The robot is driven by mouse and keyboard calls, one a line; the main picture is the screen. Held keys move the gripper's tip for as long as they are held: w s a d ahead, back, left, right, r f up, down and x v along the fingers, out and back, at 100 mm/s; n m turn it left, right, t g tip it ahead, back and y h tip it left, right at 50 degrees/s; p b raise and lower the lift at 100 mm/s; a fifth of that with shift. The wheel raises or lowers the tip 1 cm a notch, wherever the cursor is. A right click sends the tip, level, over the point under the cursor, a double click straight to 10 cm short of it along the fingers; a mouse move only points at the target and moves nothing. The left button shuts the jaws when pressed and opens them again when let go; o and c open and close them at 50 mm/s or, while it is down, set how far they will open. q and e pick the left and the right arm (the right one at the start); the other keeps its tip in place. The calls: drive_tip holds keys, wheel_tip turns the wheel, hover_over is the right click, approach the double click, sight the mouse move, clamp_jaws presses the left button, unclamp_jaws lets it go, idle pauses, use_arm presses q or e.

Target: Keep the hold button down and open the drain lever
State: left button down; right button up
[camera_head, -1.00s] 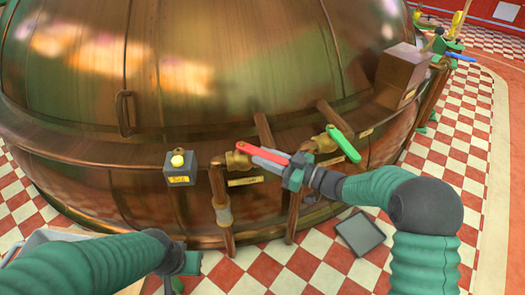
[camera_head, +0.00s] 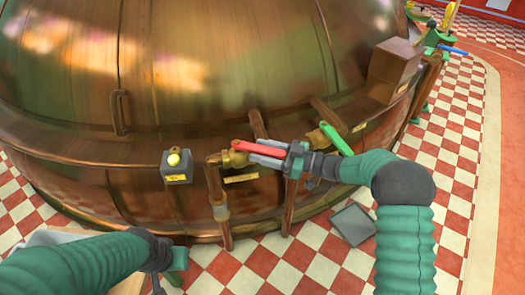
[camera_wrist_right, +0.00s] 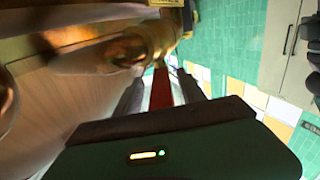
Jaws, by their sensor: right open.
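The yellow button (camera_head: 174,159) sits on a small grey box on the kettle's front, with nothing touching it. A red lever (camera_head: 256,148) stands on the brass valve of the left pipe. A green lever (camera_head: 337,140) is on the right pipe. The labels are too small to read, so I cannot tell which is the drain lever. My right gripper (camera_head: 270,154) is open at the red lever. In the right wrist view the red lever (camera_wrist_right: 161,90) lies between the spread fingers. My left gripper (camera_head: 164,280) is low at the front, below the button box, its fingers mostly hidden.
The copper kettle (camera_head: 75,130) fills the left and middle. Copper pipes (camera_head: 218,195) run down its front. A brown box (camera_head: 394,68) and a blue-handled valve (camera_head: 452,50) are at the back right. A grey square plate (camera_head: 353,224) lies on the checkered floor.

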sight(285, 157)
drive_tip(key=p+v, duration=0.2)
drive_tip(key=v, duration=0.5)
drive_tip(key=shift+w, duration=0.1)
drive_tip(key=shift+d+f, duration=0.1)
drive_tip(key=shift+d, duration=0.2)
drive_tip(key=shift+c, duration=0.5)
